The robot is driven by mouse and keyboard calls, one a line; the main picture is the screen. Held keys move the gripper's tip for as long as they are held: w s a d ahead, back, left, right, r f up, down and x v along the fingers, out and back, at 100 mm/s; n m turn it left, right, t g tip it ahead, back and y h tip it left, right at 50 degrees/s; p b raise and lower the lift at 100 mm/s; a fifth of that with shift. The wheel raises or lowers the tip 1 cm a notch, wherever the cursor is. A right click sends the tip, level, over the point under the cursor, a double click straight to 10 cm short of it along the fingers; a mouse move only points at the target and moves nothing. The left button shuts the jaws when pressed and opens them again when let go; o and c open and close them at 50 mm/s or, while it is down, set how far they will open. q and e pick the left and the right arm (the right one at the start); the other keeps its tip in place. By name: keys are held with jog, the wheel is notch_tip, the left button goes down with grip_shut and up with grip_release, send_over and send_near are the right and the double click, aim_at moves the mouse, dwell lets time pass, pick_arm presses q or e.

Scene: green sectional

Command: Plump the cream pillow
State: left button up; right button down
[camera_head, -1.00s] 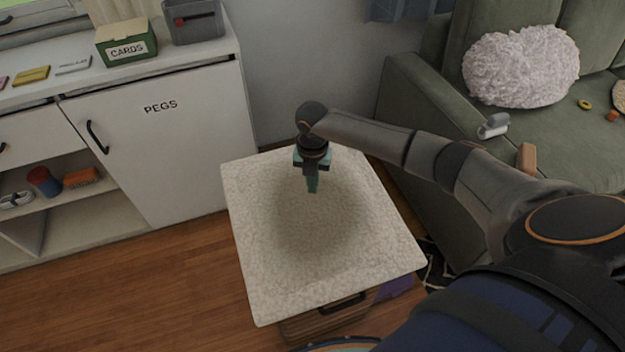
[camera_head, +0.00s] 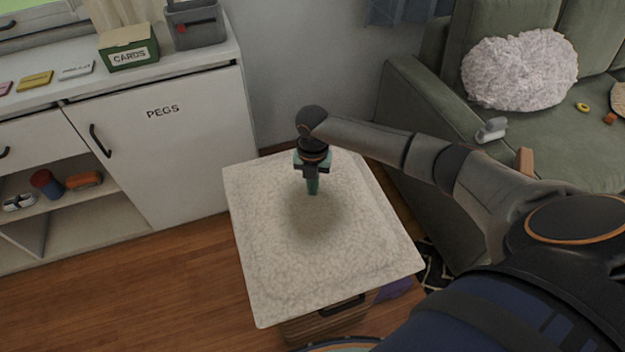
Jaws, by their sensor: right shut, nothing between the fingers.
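A cream pillow (camera_head: 330,270) lies flat on top of a wooden box, covering nearly all of its top. It is square and speckled, with a darker patch near its middle. My right gripper (camera_head: 312,190) points straight down over the pillow's far middle part, shut and empty. Its green fingertips are at or just above the cloth; I cannot tell whether they touch. My left gripper is not in view.
The wooden box (camera_head: 325,323) with a dark handle shows under the pillow's near edge. A white cabinet (camera_head: 170,160) marked PEGS stands left. A green sofa (camera_head: 420,110) with a fluffy whitish pillow (camera_head: 520,70) stands right. The wooden floor (camera_head: 150,295) at front left is clear.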

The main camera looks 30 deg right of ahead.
dwell(0.7)
jog(key=shift+f+b, duration=0.5)
jog(key=shift+f, duration=0.05)
jog(key=shift+f, duration=0.15)
dwell(0.7)
jog(key=shift+r+p, duration=0.65)
jog(key=shift+p, duration=0.35)
jog(key=shift+r, duration=0.1)
notch_tip(320, 180, up, 6)
jog(key=p, duration=0.6)
